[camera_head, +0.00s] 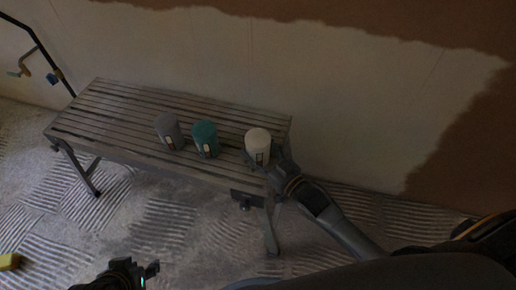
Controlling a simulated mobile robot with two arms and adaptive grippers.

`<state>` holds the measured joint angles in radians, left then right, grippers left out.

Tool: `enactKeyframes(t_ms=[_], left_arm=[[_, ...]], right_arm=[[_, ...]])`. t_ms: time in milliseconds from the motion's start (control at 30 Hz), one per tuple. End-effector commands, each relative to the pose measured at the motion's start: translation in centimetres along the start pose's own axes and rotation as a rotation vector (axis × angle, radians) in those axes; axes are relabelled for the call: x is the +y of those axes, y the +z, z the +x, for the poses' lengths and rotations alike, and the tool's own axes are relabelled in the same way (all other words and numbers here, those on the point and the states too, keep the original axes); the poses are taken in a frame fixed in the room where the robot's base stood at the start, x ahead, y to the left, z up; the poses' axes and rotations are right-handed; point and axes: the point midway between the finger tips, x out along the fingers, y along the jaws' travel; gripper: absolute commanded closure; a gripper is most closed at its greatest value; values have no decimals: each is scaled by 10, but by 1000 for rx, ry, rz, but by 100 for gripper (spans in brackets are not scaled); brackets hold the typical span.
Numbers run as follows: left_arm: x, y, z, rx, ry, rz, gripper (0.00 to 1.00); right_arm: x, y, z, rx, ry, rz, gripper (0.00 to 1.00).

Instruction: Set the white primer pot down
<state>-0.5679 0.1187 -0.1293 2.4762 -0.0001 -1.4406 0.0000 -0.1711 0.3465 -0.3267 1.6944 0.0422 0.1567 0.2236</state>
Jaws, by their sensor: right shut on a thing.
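The white primer pot (258,144) is upright at the right end of the slatted bench (110,108). My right gripper (262,163) reaches in from the lower right and is shut on the pot near its base. I cannot tell whether the pot touches the slats, as the gripper hides part of its lower edge. My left gripper (150,270) is low at the bottom of the picture, away from the bench and empty. Its fingers are too small and dark to tell their opening.
A teal pot (206,138) and a grey pot (169,131) stand on the bench left of the white one. The bench's left part is clear. A plastered wall (340,100) rises behind. A dark stand with work lights (53,77) is at the far left; a yellow object (9,261) lies lower left.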

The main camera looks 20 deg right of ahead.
Motion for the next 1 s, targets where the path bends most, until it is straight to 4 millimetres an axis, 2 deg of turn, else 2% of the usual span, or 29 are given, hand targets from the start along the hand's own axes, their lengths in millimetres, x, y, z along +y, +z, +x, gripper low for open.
enactKeyframes(t_ms=[100, 133, 233, 667, 867, 1000], left_arm=[[0, -4, 1, 18, 1, 1, 60], [0, -5, 1, 21, 0, 1, 60], [0, -5, 0, 20, 0, 1, 60], [1, -6, 2, 29, 2, 1, 60], [6, -40, 7, 189, 12, 7, 60], [1, -9, -1, 35, 3, 2, 60]], right_arm=[[0, 0, 1, 5, -1, 0, 88], [0, 1, 0, 1, 0, 0, 33], [0, 1, 0, 1, 0, 0, 14], [0, 2, 0, 0, 0, 0, 14], [0, 4, 0, 2, 0, 0, 14], [-1, 1, -27, -4, 0, 1, 14]])
